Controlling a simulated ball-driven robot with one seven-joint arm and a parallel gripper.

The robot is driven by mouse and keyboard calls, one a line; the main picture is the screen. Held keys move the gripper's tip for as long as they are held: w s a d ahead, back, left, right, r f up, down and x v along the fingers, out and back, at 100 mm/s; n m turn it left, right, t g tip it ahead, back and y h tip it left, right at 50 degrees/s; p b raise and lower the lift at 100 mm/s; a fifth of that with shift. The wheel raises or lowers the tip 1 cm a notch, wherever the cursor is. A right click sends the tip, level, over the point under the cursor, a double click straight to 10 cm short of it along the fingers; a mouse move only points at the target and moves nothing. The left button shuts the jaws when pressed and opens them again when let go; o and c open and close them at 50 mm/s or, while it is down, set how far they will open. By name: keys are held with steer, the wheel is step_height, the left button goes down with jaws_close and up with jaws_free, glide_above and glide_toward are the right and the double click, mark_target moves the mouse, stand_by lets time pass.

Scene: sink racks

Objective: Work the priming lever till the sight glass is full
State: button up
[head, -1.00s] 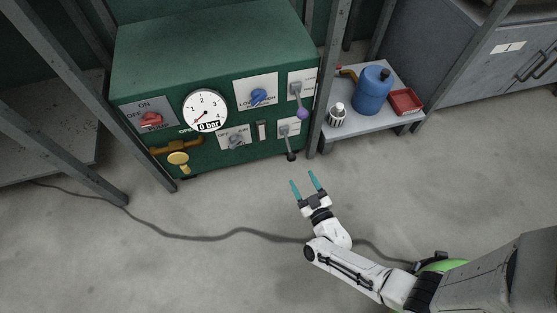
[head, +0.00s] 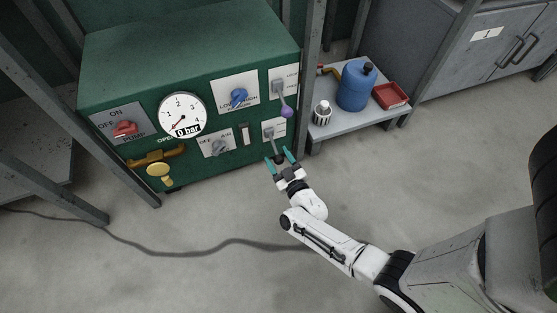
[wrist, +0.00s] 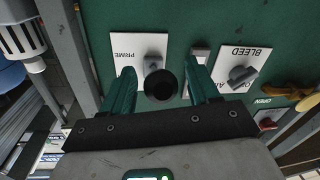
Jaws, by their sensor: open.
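The priming lever (head: 270,138) is on the PRIME plate (head: 281,126), low on the right of the green cabinet's front. It ends in a black knob. In the wrist view the black knob (wrist: 162,87) shows between my teal fingers, in front of the PRIME plate (wrist: 127,47). My gripper (head: 280,160) is open around the knob; I cannot tell whether either finger touches it. The sight glass (head: 245,133) is a narrow upright slot left of the PRIME plate. It is partly behind a finger in the wrist view (wrist: 200,52). Its level is too small to read.
A purple-knobbed lever (head: 286,111) is just above. A blue knob (head: 238,97), grey bleed knob (head: 219,147), red pump switch (head: 124,128) and gauge (head: 182,115) at 0 bar share the panel. Right, a low shelf (head: 331,128) holds a blue jug (head: 356,86). A post (head: 309,75) stands between.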

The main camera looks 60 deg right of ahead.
steer(key=shift+c, duration=0.3)
jaws_close()
stand_by(0.3)
